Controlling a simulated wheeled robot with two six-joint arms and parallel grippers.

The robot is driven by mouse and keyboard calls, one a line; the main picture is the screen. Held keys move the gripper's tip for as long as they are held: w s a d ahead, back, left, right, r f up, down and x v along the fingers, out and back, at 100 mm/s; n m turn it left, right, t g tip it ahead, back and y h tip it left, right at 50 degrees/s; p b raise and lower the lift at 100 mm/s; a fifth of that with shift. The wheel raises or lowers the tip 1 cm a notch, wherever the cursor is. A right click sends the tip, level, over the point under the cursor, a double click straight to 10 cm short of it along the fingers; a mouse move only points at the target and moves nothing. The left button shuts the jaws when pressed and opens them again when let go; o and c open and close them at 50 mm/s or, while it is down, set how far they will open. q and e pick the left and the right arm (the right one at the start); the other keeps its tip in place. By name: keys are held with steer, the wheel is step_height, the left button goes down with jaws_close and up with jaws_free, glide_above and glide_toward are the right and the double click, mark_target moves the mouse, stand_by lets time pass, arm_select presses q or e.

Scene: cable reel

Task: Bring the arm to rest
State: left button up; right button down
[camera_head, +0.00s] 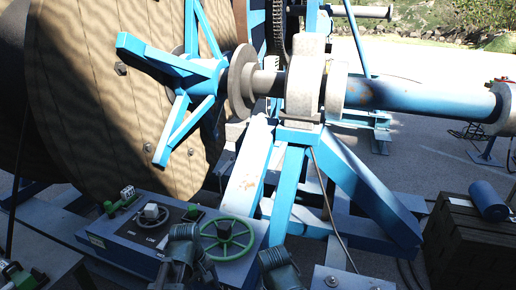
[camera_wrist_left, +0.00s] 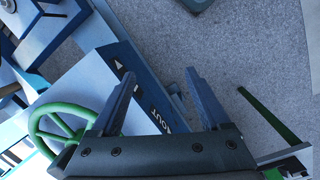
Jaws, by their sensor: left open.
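My left gripper (camera_wrist_left: 203,92) is open in the left wrist view, with its two dark fingers apart and nothing between them. A green handwheel (camera_wrist_left: 62,128) is beside the left finger in that view, apart from the gap between the fingers. In the head view the handwheel (camera_head: 227,239) sits on the blue-grey control box (camera_head: 125,240). Dark ribbed parts, likely of my arms, rise at the bottom edge of the head view, and no fingertips can be made out there. My right gripper is not shown clearly in either view.
A large wooden cable reel (camera_head: 110,100) fills the left of the head view. A blue stand (camera_head: 285,190) carries its shaft (camera_head: 420,100). A dark slatted block (camera_head: 465,240) with a blue cylinder (camera_head: 488,201) stands at right. A green rod (camera_wrist_left: 270,115) lies right of the fingers.

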arm_select(q)
steer(key=s+d+f+m+y+b, duration=0.3)
steer(key=s+d+f+m+b, duration=0.4)
steer(key=m, duration=0.5)
step_height(320, 180, down, 3)
steer(key=d, duration=0.2)
steer(key=shift+s+d+r+m, duration=0.15)
steer(key=shift+d+m, duration=0.15)
steer(key=shift+d, duration=0.05)
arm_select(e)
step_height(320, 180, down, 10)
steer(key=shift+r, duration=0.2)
